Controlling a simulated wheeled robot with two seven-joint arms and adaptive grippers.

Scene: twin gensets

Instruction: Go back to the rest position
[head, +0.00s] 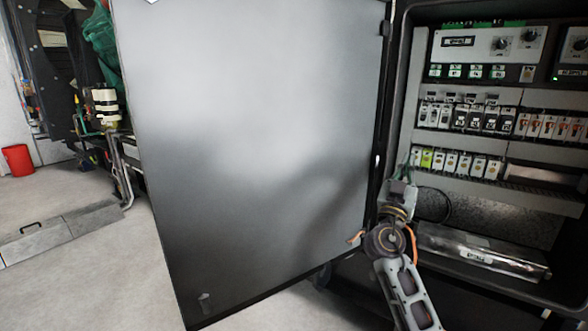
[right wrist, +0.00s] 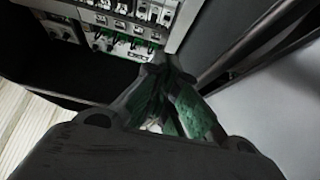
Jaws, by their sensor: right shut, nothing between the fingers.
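My right gripper (head: 412,160) is at the left edge of the open electrical cabinet (head: 408,110), close to the hinge side. In the right wrist view its two greenish fingers (right wrist: 163,62) meet at the tips, with nothing held. They point toward rows of breakers and terminals (right wrist: 135,25); whether they touch anything cannot be told. My left gripper is in neither view.
The large grey cabinet door (head: 245,150) stands open left of my right arm. Breaker rows (head: 465,118) and a control panel (head: 485,50) fill the cabinet. A red bucket (head: 18,160) stands far left. Pale floor (head: 90,270) is clear at lower left.

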